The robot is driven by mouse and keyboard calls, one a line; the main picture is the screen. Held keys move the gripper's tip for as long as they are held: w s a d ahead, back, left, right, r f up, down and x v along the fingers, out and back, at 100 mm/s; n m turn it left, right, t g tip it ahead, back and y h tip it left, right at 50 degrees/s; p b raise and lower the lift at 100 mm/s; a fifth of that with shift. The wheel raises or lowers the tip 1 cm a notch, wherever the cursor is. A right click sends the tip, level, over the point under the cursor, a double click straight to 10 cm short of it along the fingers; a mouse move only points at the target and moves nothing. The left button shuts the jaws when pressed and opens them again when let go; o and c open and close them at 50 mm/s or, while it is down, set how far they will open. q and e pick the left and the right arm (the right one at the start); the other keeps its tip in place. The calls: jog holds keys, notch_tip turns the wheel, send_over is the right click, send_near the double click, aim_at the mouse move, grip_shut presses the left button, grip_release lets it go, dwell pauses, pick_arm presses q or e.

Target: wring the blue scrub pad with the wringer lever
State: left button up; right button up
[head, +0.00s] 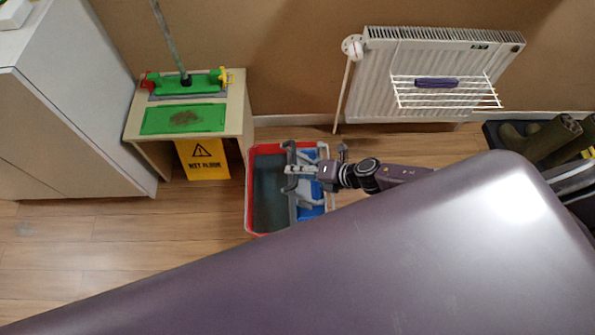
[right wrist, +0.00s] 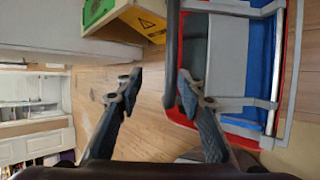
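A red-rimmed bucket (head: 248,195) stands on the floor at the centre of the head view, with a dark grey left part and a blue right part. A grey wringer frame with bars lies across it; the right wrist view shows a pale metal bar (right wrist: 276,70) along its blue side. I cannot tell which part is the lever. No separate blue scrub pad can be made out. My right gripper (head: 287,180) appears over the bucket in the head view. My left gripper is not in view.
A radiator (head: 375,70) with a rack (head: 450,100) holding a purple cloth (head: 436,83) is behind. Boots (head: 550,140) stand right.

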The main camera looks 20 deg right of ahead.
jog(key=shift+a+r, duration=0.1)
jog(key=shift+r, duration=0.2)
jog(key=p+v, duration=0.5)
jog(key=v, duration=0.4)
jog(key=shift+r, duration=0.2)
dwell(0.5)
